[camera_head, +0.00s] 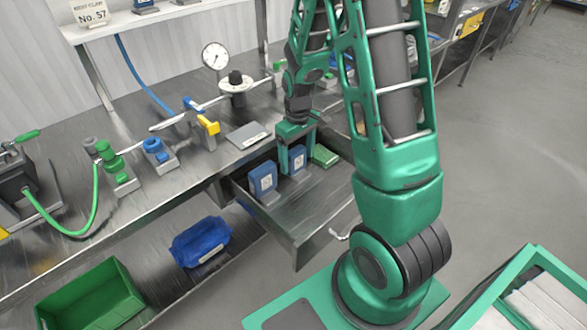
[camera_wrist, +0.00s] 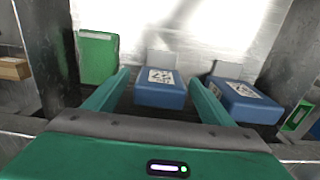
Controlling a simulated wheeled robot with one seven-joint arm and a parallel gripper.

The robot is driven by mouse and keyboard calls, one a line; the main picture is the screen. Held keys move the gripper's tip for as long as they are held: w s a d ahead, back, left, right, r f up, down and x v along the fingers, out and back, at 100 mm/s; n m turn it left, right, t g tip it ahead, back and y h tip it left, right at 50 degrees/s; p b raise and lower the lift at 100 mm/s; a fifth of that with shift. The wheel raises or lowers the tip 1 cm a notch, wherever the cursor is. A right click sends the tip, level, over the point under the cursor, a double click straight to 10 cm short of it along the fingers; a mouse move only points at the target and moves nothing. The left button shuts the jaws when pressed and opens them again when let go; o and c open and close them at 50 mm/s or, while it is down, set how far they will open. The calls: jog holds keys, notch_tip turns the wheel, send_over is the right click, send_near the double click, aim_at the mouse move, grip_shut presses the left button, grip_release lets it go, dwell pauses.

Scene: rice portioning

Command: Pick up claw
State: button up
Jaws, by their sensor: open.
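Two blue blocks with white printed labels stand in the open drawer, the nearer one (camera_head: 263,180) and the middle one (camera_head: 298,158). A green block (camera_head: 324,156) lies beside them. I cannot tell which is the claw. My gripper (camera_head: 297,148) points down into the drawer, open, at the middle block. In the wrist view, my gripper's green fingers (camera_wrist: 159,76) are spread on either side of the middle block (camera_wrist: 160,92). The other blue block (camera_wrist: 246,103) is outside the right finger, and the green block (camera_wrist: 98,58) outside the left. Finger contact cannot be told.
On the bench above are a gauge (camera_head: 215,56), a grey plate (camera_head: 247,135) and several fittings.

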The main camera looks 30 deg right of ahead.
jog(key=shift+f, duration=0.95)
jog(key=c, duration=1.6)
